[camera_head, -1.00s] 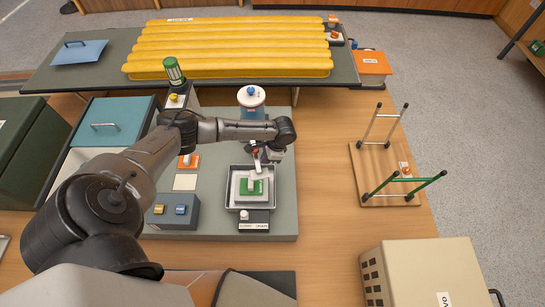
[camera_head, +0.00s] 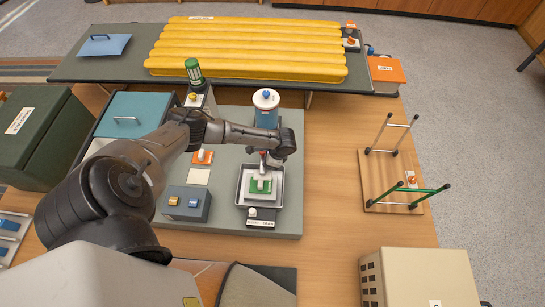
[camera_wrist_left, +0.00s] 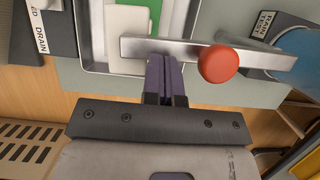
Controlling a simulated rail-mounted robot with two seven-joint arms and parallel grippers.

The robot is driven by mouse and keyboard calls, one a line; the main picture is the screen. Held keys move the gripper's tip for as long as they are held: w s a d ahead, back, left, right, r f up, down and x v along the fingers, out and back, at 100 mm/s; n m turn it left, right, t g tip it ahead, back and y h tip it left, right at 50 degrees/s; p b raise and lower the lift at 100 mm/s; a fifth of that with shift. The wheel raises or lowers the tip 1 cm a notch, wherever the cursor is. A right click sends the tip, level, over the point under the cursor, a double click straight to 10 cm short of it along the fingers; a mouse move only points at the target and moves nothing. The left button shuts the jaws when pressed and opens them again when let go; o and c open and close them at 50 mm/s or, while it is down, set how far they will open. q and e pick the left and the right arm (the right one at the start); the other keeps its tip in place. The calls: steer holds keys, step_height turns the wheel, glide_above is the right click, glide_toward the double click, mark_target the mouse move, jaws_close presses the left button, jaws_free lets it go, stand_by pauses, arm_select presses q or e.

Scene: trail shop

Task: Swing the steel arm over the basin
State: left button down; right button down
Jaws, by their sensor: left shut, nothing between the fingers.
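The steel arm (camera_wrist_left: 160,47) is a flat bar with a red knob (camera_wrist_left: 218,64) in the left wrist view. Its left end lies above the edge of the basin, and its right end reaches toward a blue round part. The basin (camera_head: 239,187) is a grey metal tray holding a green pad (camera_head: 260,187) with a pale block on it. My left gripper (camera_wrist_left: 167,62) is shut and empty, its fingertips at the bar's near edge, left of the knob; I cannot tell whether they touch. In the head view the gripper hides most of the steel arm.
A blue cylinder with a white cap (camera_head: 266,99) stands behind the basin. A switch box (camera_head: 186,203) stands left of it. Yellow tubes (camera_head: 245,50) lie at the back. A beige vented box (camera_head: 420,275) is at front right.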

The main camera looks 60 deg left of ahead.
arm_select(q)
steer(key=shift+s, duration=0.1)
stand_by(0.4)
steer(key=w+d+r+p, duration=0.3)
steer(key=w+r, duration=0.3)
steer(key=r, duration=0.3)
steer(key=shift+w+d+p, duration=0.3)
steer(key=shift+d+p, duration=0.1)
steer(key=shift+d, duration=0.05)
steer(key=shift+r, duration=0.1)
